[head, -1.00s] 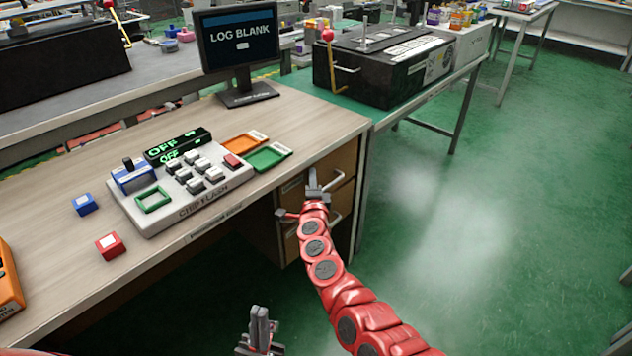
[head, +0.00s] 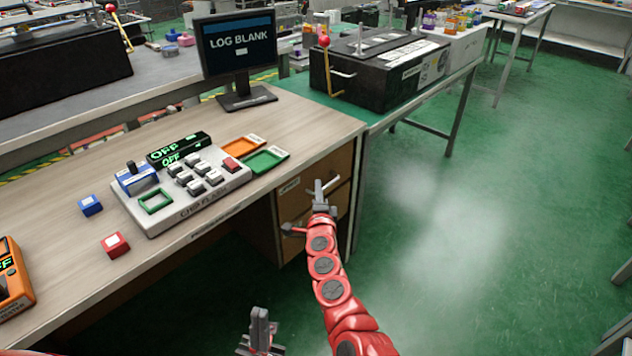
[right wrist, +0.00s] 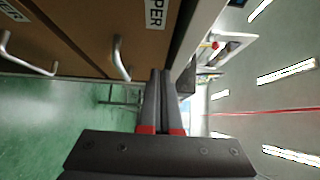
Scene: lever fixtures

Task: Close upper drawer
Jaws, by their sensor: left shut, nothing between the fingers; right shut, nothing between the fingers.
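The upper drawer (head: 296,191) is a brown front below the right end of the desk, with a pale bar handle. In the right wrist view its front (right wrist: 105,22) bears a partly cut-off label ending in "PPER", and its handle (right wrist: 120,60) is left of my fingers. It looks shut or nearly shut; I cannot tell exactly. My right gripper (head: 318,188) is shut and empty, in front of the drawer by the handle; contact is unclear. Its shut fingers also show in the right wrist view (right wrist: 161,75). My left gripper (head: 260,325) is shut and empty, low in front of the desk.
A lower drawer handle (head: 292,229) is below. The desk (head: 300,110) carries a keypad console (head: 190,190), a monitor (head: 238,50), red and blue cubes, and trays. A green table (head: 385,118) with a black box stands behind right. The green floor to the right is clear.

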